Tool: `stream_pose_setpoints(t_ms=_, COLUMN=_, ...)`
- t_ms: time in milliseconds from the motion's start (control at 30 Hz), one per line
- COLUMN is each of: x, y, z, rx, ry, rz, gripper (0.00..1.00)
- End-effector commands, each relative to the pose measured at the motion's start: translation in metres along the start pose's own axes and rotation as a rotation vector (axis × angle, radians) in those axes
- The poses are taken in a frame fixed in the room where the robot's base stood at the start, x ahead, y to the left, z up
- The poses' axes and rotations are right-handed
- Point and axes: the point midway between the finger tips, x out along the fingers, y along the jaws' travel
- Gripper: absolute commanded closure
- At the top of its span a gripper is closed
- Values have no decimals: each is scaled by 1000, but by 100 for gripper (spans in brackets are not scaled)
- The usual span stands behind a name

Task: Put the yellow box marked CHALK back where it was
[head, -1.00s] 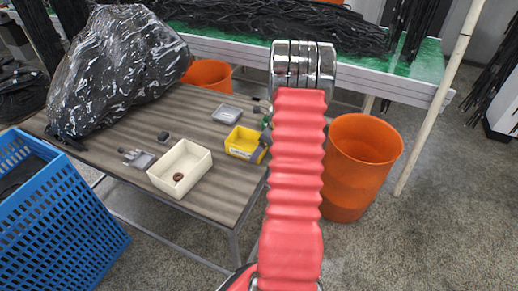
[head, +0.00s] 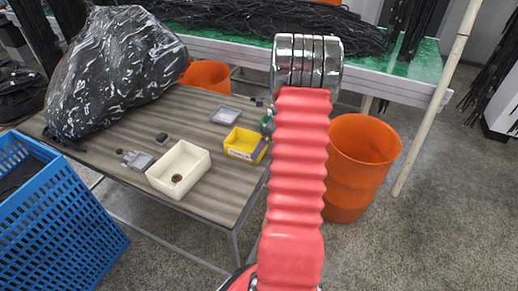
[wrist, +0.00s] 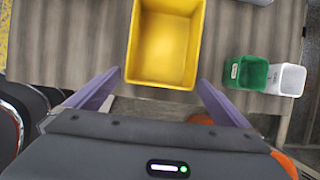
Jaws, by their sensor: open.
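The yellow box (head: 243,144) stands on the right part of the wooden table, with a label on its front that is too small to read. It is open-topped and looks empty in the wrist view (wrist: 165,45). My gripper (wrist: 160,84) is open, its two purple fingers spread near the box's close edge, one toward each side. The box is not held. In the head view my red arm covers the area right of the box and hides the gripper.
A cream bin (head: 180,170) with a small brown ring stands left of the box. A green cup (wrist: 247,72) and a white cup (wrist: 288,79) stand to its right in the wrist view.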

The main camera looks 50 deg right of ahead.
Motion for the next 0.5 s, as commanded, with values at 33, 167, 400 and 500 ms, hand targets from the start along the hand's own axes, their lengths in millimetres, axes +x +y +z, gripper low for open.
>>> stream_pose_setpoints(t_ms=33, x=-10, y=-1, z=0, rx=0, ry=-1, rz=-3, gripper=0)
stream_pose_setpoints(t_ms=167, x=-32, y=-1, z=0, rx=-1, ry=0, rz=-4, gripper=0)
stream_pose_setpoints(t_ms=400, x=-68, y=0, z=0, rx=0, ry=0, rz=-2, gripper=0)
stream_pose_setpoints(t_ms=500, x=-76, y=0, z=0, rx=0, ry=0, rz=-1, gripper=0)
